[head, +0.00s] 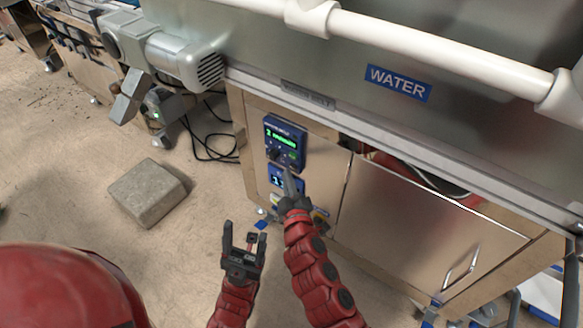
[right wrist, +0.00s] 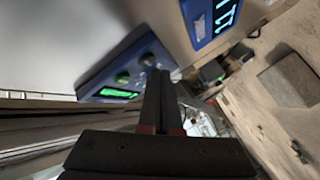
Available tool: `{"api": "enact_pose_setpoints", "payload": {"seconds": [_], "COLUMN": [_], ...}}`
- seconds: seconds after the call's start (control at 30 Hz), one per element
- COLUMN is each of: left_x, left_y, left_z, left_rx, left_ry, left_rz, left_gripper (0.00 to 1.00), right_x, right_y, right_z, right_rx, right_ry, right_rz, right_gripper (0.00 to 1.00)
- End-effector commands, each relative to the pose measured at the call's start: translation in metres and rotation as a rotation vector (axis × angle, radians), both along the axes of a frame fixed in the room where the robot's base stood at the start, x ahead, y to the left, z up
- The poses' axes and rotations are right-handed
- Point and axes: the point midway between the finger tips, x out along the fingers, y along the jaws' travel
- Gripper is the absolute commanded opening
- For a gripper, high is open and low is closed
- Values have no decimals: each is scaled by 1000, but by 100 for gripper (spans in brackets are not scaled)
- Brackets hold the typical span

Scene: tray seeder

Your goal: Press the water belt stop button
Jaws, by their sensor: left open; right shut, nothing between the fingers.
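A blue control box (head: 285,142) with a lit green display is mounted on the steel cabinet front under the WATER sign (head: 398,83). In the right wrist view the box (right wrist: 95,80) shows its display and round knobs or buttons. My right gripper (head: 289,172) is shut and empty, its tips at the lower part of the box; I cannot tell whether they touch it. The closed fingers (right wrist: 160,75) hide part of the box face, and no stop label is readable. My left gripper (head: 244,232) is open and empty, lower and to the left.
A second blue panel (head: 283,179) sits just below the box, partly behind my right gripper. A steel door (head: 425,215) is to the right. A grey block (head: 150,192) lies on the floor at left. A motor (head: 190,58) and cables (head: 208,150) are at upper left.

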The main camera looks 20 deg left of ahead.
Motion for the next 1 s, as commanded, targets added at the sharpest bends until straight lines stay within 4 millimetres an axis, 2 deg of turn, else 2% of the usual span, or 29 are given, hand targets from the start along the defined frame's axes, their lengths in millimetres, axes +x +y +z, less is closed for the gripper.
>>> {"api": "enact_pose_setpoints", "payload": {"seconds": [0.17, 0.63, 1.0], "left_x": [0, 0, 0], "left_y": [0, 0, 0], "left_z": [-4, -31, -32], "left_rx": [0, 0, -1], "left_ry": [0, 0, 0], "left_rz": [0, 0, 0], "left_gripper": [62, 62, 62], "right_x": [-5, -51, -56], "right_y": [2, 20, 20], "right_z": [-2, -1, 0], "right_rx": [0, 3, 0], "right_ry": [0, -2, -1], "right_rz": [1, 4, -1], "right_gripper": [0, 0, 0]}}
